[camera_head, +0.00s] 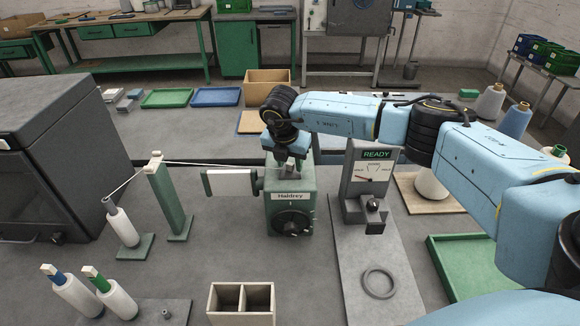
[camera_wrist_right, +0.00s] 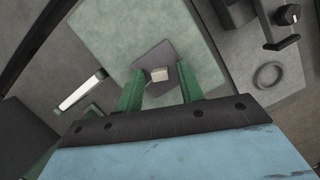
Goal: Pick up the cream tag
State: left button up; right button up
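A small cream piece (camera_wrist_right: 159,74), which looks like the cream tag, sits on a dark square pad (camera_wrist_right: 158,57) on top of the green winder (camera_head: 290,205). My right gripper (camera_head: 290,166) is over the winder top and points down. In the wrist view the right gripper (camera_wrist_right: 158,80) has its two green fingers apart, with the cream piece between them and gaps at both sides. In the head view the gripper hides the piece. My left gripper is not in view.
A white plate (camera_head: 230,183) juts from the winder's left side. A gauge box marked READY (camera_head: 370,170) stands to the right. A thread runs from a green post (camera_head: 168,200) at left. An open two-part box (camera_head: 241,315) and a grey ring (camera_head: 378,283) are nearer.

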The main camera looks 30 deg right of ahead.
aim_at(289, 165)
jog(key=c, duration=0.6)
jog(key=shift+o, duration=0.2)
jog(key=shift+r, duration=0.1)
notch_tip(289, 165, up, 13)
dwell(0.4)
